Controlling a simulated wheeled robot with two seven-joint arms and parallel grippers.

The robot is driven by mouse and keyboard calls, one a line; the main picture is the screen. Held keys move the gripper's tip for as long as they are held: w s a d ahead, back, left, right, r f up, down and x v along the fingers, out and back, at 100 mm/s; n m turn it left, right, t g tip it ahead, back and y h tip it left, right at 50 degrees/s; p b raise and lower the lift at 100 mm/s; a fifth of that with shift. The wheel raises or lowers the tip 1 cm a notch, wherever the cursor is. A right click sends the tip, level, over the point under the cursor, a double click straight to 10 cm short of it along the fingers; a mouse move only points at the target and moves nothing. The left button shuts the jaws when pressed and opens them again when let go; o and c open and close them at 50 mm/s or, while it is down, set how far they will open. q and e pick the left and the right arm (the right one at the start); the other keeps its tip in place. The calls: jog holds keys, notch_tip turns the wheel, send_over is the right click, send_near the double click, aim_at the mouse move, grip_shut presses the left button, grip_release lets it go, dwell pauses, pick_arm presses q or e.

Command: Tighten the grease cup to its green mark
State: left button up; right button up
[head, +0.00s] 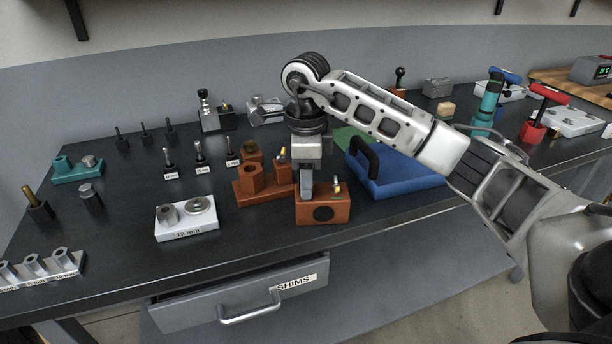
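An orange block (323,211) with a dark round hole in its front stands near the table's front edge. A small upright piece with yellow and green on it (337,187) stands on its top right. My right gripper (306,192) points straight down over the top left of this block, its fingers reaching the block's top. The grease cup itself is not clearly visible; the gripper may hide it. I cannot tell whether the fingers are open or shut on something. My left gripper is not in view.
A white 12 mm stand (186,226) is to the left. The SHIMS drawer (240,298) sticks out below the front edge.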

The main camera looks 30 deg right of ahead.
jog(key=c, duration=0.6)
jog(key=shift+o, duration=0.2)
jog(key=shift+m, duration=0.8)
jog(key=o, duration=1)
notch_tip(320, 180, up, 16)
jog(key=p, duration=0.2)
jog(key=shift+p, duration=0.35)
